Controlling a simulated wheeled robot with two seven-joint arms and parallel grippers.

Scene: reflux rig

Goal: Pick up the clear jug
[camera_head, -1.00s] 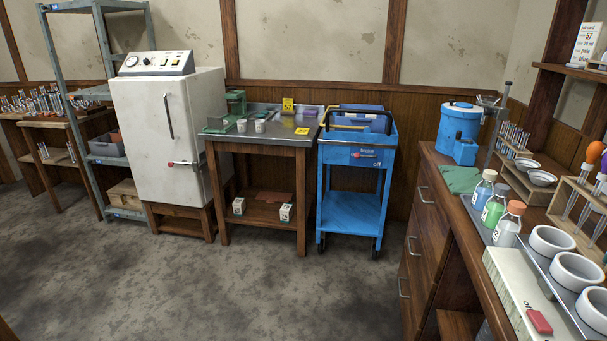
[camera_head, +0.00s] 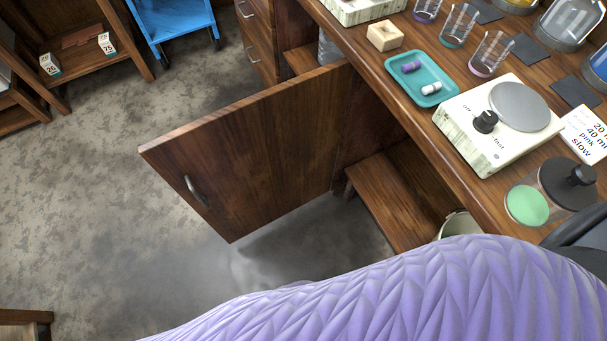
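A clear, ribbed container (camera_head: 328,48) shows in part under the counter, behind the top edge of the open cabinet door (camera_head: 250,150). It may be the clear jug, but most of it is hidden and I cannot make out a handle or spout. Neither of my grippers is in view. A large purple quilted shape (camera_head: 400,295) fills the bottom of the head view and hides what lies behind it.
A pale bucket (camera_head: 462,224) sits low beneath. The open door juts over clear floor (camera_head: 90,220).

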